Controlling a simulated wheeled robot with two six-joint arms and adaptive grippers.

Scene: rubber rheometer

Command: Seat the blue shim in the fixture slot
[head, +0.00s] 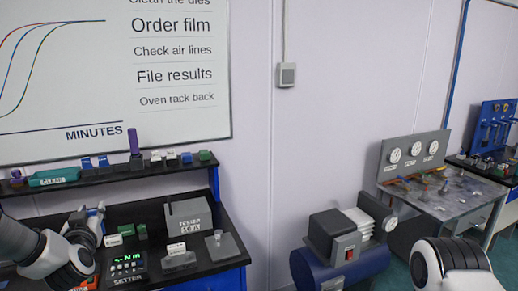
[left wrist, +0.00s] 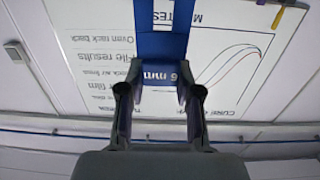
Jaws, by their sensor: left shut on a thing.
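My left gripper (left wrist: 158,95) is shut on a blue shim (left wrist: 160,46), which stands out beyond the fingers in the left wrist view. In the head view my left gripper (head: 88,228) is at the lower left, over the left part of the black bench; I cannot make out the shim there. I cannot tell for sure which item on the bench holds the fixture slot. A white and black part of my right arm shows at the lower right, but its gripper is not in view.
The black bench (head: 219,268) carries a grey tester box (head: 188,217), a setter with green digits (head: 128,265), a grey labelled block (head: 178,260) and a grey plate with a post (head: 226,246). A shelf (head: 120,171) with small blocks runs behind. A compressor (head: 340,245) stands right.

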